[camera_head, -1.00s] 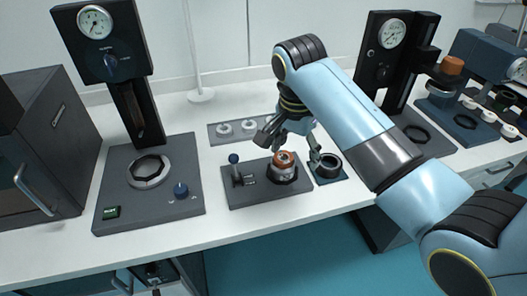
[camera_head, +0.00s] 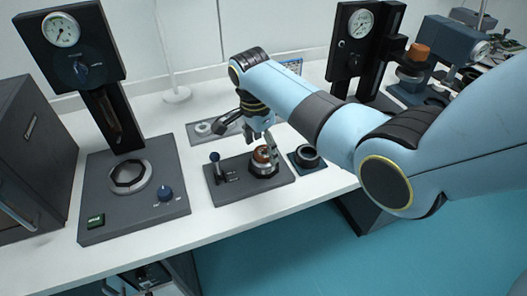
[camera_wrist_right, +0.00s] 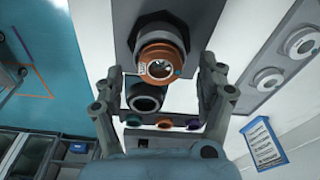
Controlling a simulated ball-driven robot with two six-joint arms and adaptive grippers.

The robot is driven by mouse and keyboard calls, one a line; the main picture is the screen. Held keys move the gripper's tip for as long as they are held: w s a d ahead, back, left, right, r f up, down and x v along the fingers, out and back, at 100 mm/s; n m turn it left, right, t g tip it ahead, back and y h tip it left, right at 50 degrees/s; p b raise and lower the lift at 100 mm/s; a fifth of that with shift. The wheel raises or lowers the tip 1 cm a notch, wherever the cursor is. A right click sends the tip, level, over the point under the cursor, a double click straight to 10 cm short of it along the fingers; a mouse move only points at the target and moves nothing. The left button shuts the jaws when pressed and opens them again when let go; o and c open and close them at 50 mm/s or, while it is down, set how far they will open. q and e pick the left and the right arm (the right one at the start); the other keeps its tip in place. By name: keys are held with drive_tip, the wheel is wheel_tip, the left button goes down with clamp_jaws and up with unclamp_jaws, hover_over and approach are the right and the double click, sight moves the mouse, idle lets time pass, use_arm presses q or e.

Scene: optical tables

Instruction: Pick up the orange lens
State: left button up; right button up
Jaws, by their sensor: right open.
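The orange lens (camera_head: 262,154) is an orange-topped ring seated upright in a grey holder on a dark base plate (camera_head: 225,187). In the right wrist view, the orange lens (camera_wrist_right: 158,68) lies ahead, between and slightly beyond the fingers. My right gripper (camera_head: 252,132) is above the plate, close over the lens. It also shows in the right wrist view (camera_wrist_right: 158,88), with its fingers spread and nothing held between them. Contact with the lens cannot be told. My left gripper is not seen.
A small lever with a blue knob (camera_head: 214,157) stands left of the lens. A black ring holder (camera_head: 307,155) is at its right. Tall gauge instruments (camera_head: 68,45) flank the area. The white table front (camera_head: 235,222) is clear.

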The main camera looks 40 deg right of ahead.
drive_tip(key=shift+d+f, duration=0.1)
drive_tip(key=shift+f, duration=0.5)
drive_tip(key=shift+s, duration=0.1)
drive_tip(key=c, duration=1.3)
drive_tip(key=shift+c, duration=0.2)
